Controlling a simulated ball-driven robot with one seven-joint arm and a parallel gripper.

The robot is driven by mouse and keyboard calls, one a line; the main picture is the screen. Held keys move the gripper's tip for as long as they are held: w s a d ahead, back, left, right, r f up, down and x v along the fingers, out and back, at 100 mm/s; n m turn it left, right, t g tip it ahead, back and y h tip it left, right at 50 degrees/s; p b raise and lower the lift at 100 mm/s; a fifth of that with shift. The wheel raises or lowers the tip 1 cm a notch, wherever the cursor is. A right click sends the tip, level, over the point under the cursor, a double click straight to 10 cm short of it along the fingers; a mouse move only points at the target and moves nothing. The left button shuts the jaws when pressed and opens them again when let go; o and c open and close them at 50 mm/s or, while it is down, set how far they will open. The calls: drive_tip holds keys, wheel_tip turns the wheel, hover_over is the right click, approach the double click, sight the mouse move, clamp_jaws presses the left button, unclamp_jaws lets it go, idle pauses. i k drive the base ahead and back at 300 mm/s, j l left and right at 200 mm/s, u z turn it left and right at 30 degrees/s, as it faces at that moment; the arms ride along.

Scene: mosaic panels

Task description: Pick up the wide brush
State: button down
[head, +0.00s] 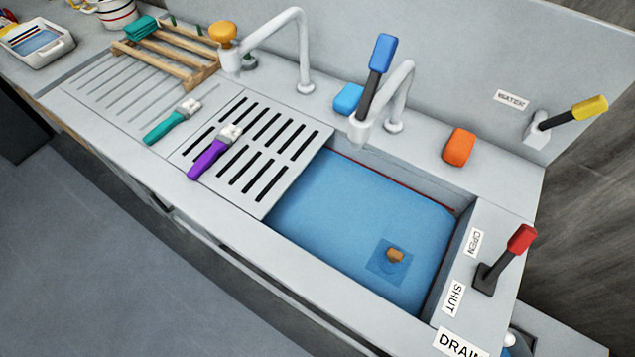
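Two brushes lie flat left of the basin. A purple-handled brush (212,154) rests on the slotted grey panel (285,189), its pale bristle head towards the upper right. A teal-handled brush (169,123) lies farther left, near the edge of the ribbed drainboard (112,88), its pale head also to the upper right. The purple brush's head looks slightly broader, but I cannot tell for sure which one is the wide brush. My gripper is not in view.
The basin (365,225) right of the panel holds blue liquid. Behind stand a wooden rack (172,62), a left faucet (303,50) and a blue-handled faucet (400,85). A red drain lever (520,240) stands at right. The front rim is clear.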

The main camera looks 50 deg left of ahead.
sight(184, 112)
drive_tip(key=u, duration=1.9)
